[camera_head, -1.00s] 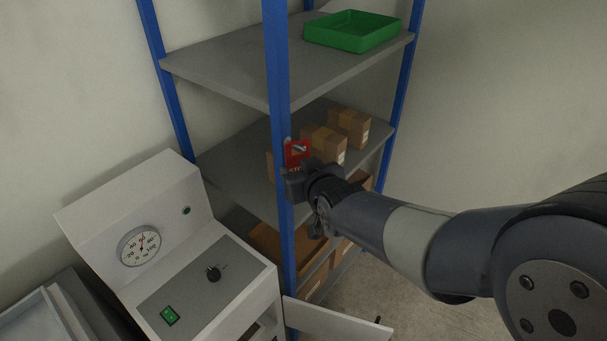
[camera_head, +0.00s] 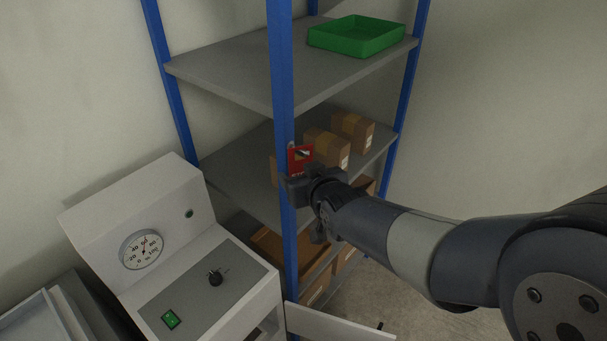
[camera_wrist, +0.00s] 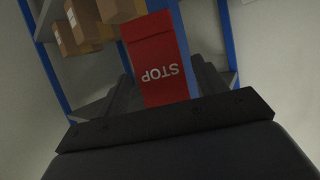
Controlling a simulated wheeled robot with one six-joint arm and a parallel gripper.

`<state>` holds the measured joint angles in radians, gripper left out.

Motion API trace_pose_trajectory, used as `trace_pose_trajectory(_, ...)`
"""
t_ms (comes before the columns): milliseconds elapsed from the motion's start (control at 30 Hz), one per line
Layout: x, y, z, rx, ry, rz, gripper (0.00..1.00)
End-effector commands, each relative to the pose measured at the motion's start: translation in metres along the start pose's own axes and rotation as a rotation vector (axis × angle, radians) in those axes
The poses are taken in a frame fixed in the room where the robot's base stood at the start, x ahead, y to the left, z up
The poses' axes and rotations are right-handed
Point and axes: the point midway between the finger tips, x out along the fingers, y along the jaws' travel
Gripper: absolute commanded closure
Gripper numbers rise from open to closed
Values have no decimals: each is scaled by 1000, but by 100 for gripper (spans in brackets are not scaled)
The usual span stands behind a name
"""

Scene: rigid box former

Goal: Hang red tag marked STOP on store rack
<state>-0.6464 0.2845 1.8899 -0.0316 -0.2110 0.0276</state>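The red tag (camera_head: 300,157) stands up from my gripper (camera_head: 298,186), right by the front blue post (camera_head: 281,110) of the store rack. In the wrist view the red tag (camera_wrist: 158,68) shows the word STOP upside down and sits between the two dark fingers (camera_wrist: 165,92). My gripper appears shut on its lower part. The blue post (camera_wrist: 187,50) runs just behind the tag in that view. I cannot tell whether the tag touches the post, and any hook is hidden.
Cardboard boxes (camera_head: 327,145) stand on the middle shelf behind the tag. A green tray (camera_head: 356,36) is on the upper shelf. A white machine with a gauge (camera_head: 142,249) stands left of the rack. A low white panel (camera_head: 335,325) juts out below my arm.

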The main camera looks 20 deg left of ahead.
Motion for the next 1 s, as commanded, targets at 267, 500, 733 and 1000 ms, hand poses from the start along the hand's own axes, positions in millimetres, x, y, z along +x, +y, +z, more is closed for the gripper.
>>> trace_pose_trajectory(267,0,0,0,0,0,0,26)
trace_pose_trajectory(500,-12,0,0,0,2,0,26)
trace_pose_trajectory(733,-42,0,0,0,3,0,26)
trace_pose_trajectory(1000,-80,0,0,0,3,0,26)
